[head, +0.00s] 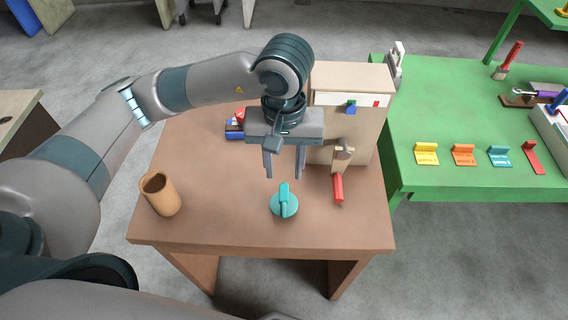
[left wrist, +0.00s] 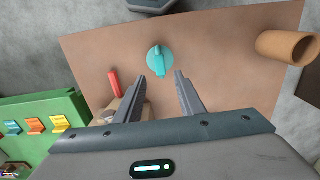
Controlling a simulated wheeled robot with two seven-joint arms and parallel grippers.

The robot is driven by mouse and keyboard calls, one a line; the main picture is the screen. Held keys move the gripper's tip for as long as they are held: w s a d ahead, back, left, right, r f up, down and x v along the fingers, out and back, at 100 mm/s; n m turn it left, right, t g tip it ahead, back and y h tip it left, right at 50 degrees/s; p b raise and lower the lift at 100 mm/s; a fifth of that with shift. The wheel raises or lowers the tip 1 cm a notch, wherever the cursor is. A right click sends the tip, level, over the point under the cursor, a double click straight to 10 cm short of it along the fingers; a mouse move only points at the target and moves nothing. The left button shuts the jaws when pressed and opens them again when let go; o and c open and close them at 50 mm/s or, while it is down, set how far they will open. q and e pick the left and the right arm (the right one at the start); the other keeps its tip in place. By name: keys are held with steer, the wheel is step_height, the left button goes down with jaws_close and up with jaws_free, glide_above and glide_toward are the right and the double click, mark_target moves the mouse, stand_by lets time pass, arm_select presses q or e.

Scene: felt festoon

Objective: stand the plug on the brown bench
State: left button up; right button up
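The plug appears to be the teal piece (head: 284,204) with a round base and a raised grip, on the brown bench (head: 215,215) near its front middle. It also shows in the left wrist view (left wrist: 158,61), just beyond the fingertips. My left gripper (head: 284,176) is open and empty, pointing down above and slightly behind the teal piece, apart from it. Its two fingers also show in the left wrist view (left wrist: 168,75). My right gripper is not in view.
A small blue-and-red item (head: 235,130) lies behind. A green bench (head: 450,120) with coloured pieces stands at right.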

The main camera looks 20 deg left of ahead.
arm_select(q)
steer(key=shift+r, duration=0.65)
